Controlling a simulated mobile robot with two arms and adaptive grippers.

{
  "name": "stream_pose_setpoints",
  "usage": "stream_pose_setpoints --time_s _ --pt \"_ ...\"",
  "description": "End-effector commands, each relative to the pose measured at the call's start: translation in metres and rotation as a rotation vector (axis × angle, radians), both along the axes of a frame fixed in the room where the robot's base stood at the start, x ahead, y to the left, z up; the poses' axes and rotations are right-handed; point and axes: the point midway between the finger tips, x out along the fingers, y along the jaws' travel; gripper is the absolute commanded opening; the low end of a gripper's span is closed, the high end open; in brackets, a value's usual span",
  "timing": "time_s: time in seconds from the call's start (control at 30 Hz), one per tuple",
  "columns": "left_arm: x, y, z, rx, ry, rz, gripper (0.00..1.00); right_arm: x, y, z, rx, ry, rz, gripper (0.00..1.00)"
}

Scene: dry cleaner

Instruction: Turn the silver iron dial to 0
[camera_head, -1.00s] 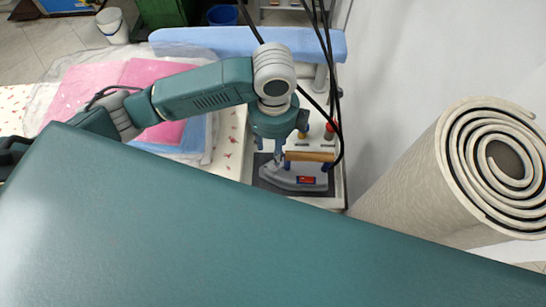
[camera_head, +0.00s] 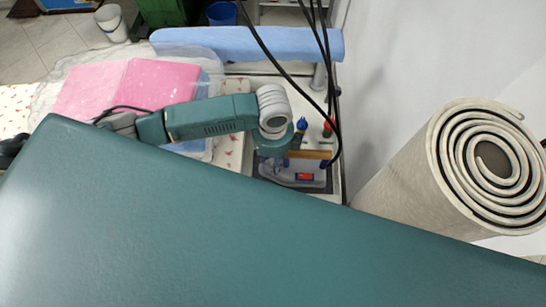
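The silver iron (camera_head: 292,174) lies on a dark pad on the white unit, with a wooden handle (camera_head: 312,155) and a red label on its side. Its dial is too small or hidden to make out, so its setting cannot be read. My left arm comes in from the left, and its wrist is bent down over the left part of the iron. My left gripper (camera_head: 277,162) is at the iron's left end, mostly hidden under the wrist. I cannot tell whether it touches the iron or is open. My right gripper is not in view.
Black cables (camera_head: 324,75) hang down close to the right of my wrist. A blue-topped item (camera_head: 301,126) and a red item (camera_head: 328,128) stand behind the iron. A rolled carpet (camera_head: 410,170) stands at right. Pink folded cloth (camera_head: 155,82) lies at left.

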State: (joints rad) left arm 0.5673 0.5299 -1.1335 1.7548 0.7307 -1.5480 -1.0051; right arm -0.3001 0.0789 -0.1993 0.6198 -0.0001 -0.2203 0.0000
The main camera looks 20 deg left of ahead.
Motion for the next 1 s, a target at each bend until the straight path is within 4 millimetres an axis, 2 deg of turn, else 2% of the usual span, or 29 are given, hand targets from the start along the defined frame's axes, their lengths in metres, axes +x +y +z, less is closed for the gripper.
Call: stream_pose_setpoints --time_s 0.03,0.13,0.17,0.37,0.6,0.7,1.0 --pt "0.0 0.0 0.0002 0.0 0.0 0.0 0.22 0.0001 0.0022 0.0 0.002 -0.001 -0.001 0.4" --pt "0.0001 0.0 0.0003 0.0 0.0 0.0 0.02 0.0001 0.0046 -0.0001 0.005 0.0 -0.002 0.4" --pt "0.0 0.0001 0.0003 0.0 0.0 0.0 0.0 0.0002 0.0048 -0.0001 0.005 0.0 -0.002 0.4" --pt "-0.0003 -0.0002 0.0002 -0.001 0.0 0.051 0.0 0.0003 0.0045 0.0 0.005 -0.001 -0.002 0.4" --pt "-0.0005 -0.0002 0.0002 0.0 0.001 0.314 0.0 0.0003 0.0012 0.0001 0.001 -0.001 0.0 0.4" --pt "0.0001 0.0 0.0005 0.0 0.0 0.372 0.0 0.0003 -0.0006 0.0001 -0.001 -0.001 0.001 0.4" --pt "0.0005 0.0002 0.0008 0.0 -0.001 0.384 0.0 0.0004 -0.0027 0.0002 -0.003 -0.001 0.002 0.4"
